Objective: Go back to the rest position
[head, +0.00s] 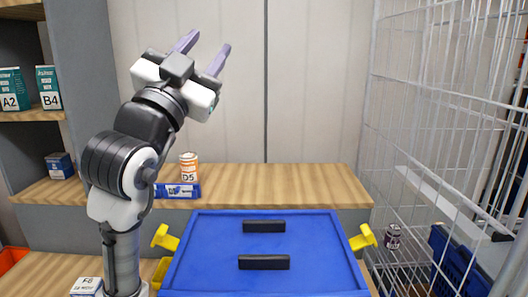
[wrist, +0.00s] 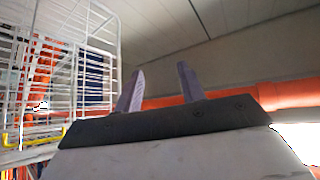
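My gripper (head: 207,53) is raised high in the head view, up against the pale wall panels. Its two purple-grey fingers point up and to the right, spread apart with nothing between them. In the wrist view my gripper (wrist: 160,88) also shows with its fingers apart and empty. My arm stands upright and bent at the left of the head view, clear of the shelf and table.
A blue tote (head: 265,270) with black handles and yellow side clips fills the front centre. A wire cage (head: 425,120) stands at right. Boxes sit on the left shelves.

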